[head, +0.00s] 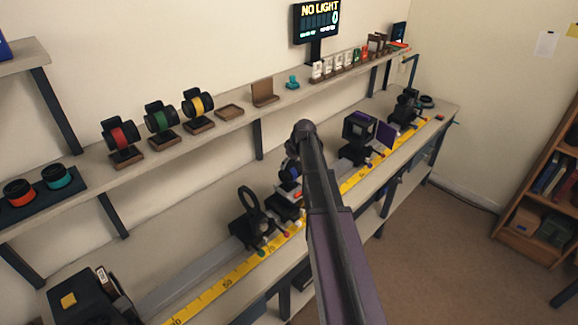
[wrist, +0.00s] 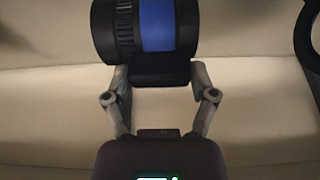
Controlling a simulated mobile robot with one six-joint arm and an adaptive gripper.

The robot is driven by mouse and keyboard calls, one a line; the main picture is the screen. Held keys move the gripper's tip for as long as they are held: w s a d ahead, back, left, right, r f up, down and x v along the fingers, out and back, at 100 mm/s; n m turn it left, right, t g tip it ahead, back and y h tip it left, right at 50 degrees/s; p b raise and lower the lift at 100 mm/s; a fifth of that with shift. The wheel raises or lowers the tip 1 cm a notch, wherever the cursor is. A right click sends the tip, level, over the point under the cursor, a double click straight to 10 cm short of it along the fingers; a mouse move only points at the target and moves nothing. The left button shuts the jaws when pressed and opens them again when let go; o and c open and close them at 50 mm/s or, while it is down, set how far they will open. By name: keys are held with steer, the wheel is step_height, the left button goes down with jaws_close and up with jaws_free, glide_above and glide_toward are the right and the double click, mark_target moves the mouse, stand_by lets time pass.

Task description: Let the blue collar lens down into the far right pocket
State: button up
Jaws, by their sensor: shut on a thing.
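The blue collar lens (wrist: 158,25) fills the top of the wrist view, a black barrel lying sideways with a ribbed ring at left and a broad blue band. My gripper (wrist: 158,72) is shut on the black block under the barrel, one finger on each side. The lens is cut off by the top of the picture. In the head view my arm hides most of the gripper and the held lens. I cannot tell which place is the far right pocket, and no pocket shows under the lens in the wrist view.
A bench with a yellow scale (head: 228,285) carries a black ring holder (head: 250,207) and a purple-sided box (head: 360,130). The shelf above holds red (head: 123,137), green (head: 161,121) and yellow (head: 198,104) lenses on stands, plus an empty wooden tray (head: 229,111). The display (head: 318,20) reads "NO LIGHT".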

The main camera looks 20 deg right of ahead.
steer(key=shift+f, duration=0.15)
steer(key=o, duration=1.2)
steer(key=p+v, duration=1.2)
steer(key=v, duration=0.1)
steer(key=shift+s+d+r, duration=0.1)
steer(key=shift+d+r, duration=0.05)
steer(key=shift+r, duration=0.25)
stand_by(0.5)
steer(key=s+a+m+g, duration=0.1)
steer(key=s+a, duration=0.6)
steer(key=a, duration=0.1)
steer(key=s+a+f+m+g+h, duration=0.1)
steer(key=s+a+g, duration=0.1)
steer(key=s+a, duration=0.4)
steer(key=s+a+m+g, duration=0.1)
steer(key=s+a+m, duration=0.1)
steer(key=s+a, duration=0.5)
steer(key=shift+s+a+f+h, duration=0.15)
steer(key=shift+s+a, duration=0.05)
steer(key=shift+a, duration=0.65)
steer(key=shift+s+a+f+h, duration=0.1)
steer(key=shift+s+a+h, duration=0.05)
steer(key=shift+a, duration=0.7)
